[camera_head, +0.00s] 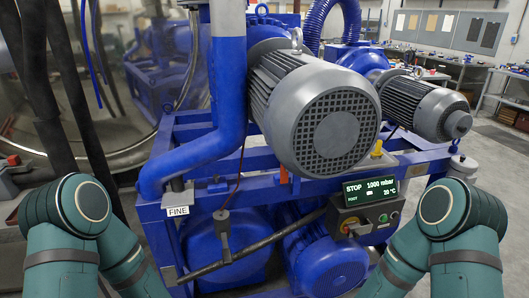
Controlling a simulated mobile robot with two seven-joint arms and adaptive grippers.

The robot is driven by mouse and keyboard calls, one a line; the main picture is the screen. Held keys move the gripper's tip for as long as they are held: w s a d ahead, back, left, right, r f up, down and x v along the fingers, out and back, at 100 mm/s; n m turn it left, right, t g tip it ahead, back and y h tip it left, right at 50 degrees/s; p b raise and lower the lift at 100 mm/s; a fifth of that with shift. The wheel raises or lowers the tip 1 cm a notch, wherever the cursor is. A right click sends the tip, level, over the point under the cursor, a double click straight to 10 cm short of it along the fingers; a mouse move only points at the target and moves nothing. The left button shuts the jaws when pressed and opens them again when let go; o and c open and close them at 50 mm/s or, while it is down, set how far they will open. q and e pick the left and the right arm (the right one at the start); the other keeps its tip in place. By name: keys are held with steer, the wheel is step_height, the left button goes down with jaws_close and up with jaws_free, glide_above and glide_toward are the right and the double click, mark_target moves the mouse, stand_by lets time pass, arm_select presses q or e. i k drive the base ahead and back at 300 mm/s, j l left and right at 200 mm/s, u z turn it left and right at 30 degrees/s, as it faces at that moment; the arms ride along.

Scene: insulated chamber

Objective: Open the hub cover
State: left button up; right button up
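I cannot tell which part, if any, in the head view is the hub cover. A large grey motor (315,108) with a round grille end faces me at the centre of a blue pump machine. A smaller grey motor (428,108) sits to its right. Below them is a control box (365,212) with a lit display reading STOP and 1000 mbar, and a few buttons. My teal left and right arms show at the lower left and lower right. Both grippers are out of view.
A blue frame with a thick vertical pipe (228,70) and a FINE label (178,211) stands close in front. Dark hoses (62,80) hang at the left before a large round metal surface. Workbenches (455,62) stand at the back right, with open floor before them.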

mark_target(457, 125)
steer(key=z, duration=1.3)
